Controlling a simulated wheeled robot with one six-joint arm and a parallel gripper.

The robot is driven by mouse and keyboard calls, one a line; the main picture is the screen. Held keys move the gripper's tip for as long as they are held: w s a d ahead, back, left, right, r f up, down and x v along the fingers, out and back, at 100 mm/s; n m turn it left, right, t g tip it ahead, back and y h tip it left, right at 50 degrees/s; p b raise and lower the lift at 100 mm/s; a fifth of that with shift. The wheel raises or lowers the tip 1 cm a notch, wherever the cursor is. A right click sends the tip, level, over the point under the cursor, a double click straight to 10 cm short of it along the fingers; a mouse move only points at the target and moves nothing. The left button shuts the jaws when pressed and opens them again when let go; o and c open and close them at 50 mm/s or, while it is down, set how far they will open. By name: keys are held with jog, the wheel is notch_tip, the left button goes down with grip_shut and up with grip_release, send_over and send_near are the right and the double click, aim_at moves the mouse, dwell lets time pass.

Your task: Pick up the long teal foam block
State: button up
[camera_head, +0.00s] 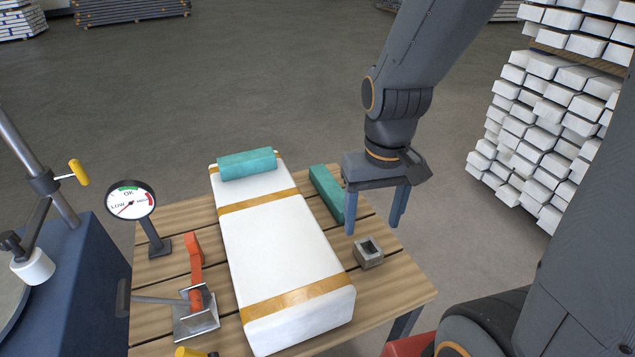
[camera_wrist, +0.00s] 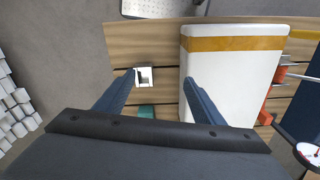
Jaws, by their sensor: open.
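A long teal block (camera_head: 325,188) lies on the slatted wooden table, just right of a white wrapped package (camera_head: 275,235). My gripper's left finger hides part of its near end. A second teal block (camera_head: 246,163), shorter and thicker-looking, lies across the far end of the package. My gripper (camera_head: 373,229) is open and empty, pointing down over the table's right side near the long block. In the wrist view, a small piece of teal (camera_wrist: 146,111) shows between my gripper's fingers (camera_wrist: 160,79); my gripper's body hides the rest.
A small hollow metal block (camera_head: 368,254) stands on the table near my fingers. An orange-handled clamp (camera_head: 194,265) and a dial gauge (camera_head: 131,200) are left of the package. Stacked white blocks (camera_head: 548,120) stand beyond the table at right.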

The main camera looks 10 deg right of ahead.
jog(key=w+f+n, duration=0.1)
jog(key=w+f, duration=0.2)
jog(key=w, duration=1.5)
jog(key=n+p, duration=0.1)
send_over(331, 185)
notch_tip(331, 185, down, 9)
jog(key=shift+f, duration=0.15)
jog(key=shift+s+f+p, duration=0.1)
jog(key=shift+f+p, duration=1.05)
jog(key=shift+f, duration=2.75)
jog(key=c, duration=1.1)
